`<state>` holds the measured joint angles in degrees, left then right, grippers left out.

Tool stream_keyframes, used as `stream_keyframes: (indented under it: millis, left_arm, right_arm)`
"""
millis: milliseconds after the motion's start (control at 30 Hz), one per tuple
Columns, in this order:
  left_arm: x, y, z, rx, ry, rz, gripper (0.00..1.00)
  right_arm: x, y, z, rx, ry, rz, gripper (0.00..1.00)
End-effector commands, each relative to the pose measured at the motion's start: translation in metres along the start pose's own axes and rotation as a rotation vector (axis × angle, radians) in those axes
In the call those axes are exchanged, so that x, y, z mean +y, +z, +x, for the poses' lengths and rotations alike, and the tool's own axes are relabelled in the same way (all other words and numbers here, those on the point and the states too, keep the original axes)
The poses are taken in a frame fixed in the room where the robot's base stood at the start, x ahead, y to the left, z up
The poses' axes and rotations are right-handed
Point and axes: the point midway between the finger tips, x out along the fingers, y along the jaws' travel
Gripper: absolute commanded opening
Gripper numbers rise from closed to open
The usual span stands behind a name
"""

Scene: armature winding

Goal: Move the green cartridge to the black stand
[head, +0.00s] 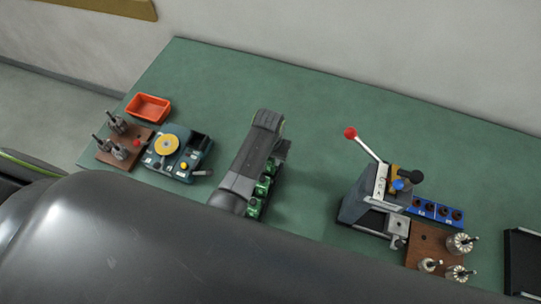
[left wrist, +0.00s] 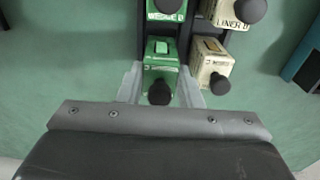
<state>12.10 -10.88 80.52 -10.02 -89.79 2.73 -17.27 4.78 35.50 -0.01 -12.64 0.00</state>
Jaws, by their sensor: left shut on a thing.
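My left gripper (left wrist: 160,88) is shut on a green cartridge (left wrist: 160,68) with a black knob; one finger lies on each side of it. Another green cartridge (left wrist: 166,8) stands just beyond it in the left wrist view. In the head view, several green cartridges (head: 262,187) show beside my left forearm, which hides part of them. The left fingertips are hidden there. A dark rack (left wrist: 186,45) shows between the cartridges; I cannot tell whether this is the black stand. My right gripper is not in view.
Cream cartridges (left wrist: 212,66) stand close to the right of the held one. A teal device with a yellow disc (head: 167,145), an orange bin (head: 148,107) and a red-knobbed lever press (head: 365,195) stand on the green table. A black tray (head: 523,262) is at far right.

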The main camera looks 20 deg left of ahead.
Motion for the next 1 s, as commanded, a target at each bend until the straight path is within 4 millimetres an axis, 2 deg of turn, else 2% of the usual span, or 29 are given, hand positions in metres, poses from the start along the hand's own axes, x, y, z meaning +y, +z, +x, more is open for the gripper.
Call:
stream_keyframes:
  millis: [700, 1000]
  left_arm:
    - [0.000, 0.001, 0.019, 0.000, 0.000, 0.000, 0.00]
    - [0.000, 0.001, 0.021, 0.001, 0.000, 0.000, 0.00]
  right_arm:
    - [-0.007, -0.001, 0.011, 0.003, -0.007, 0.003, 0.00]
    - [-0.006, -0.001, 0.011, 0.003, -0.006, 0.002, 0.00]
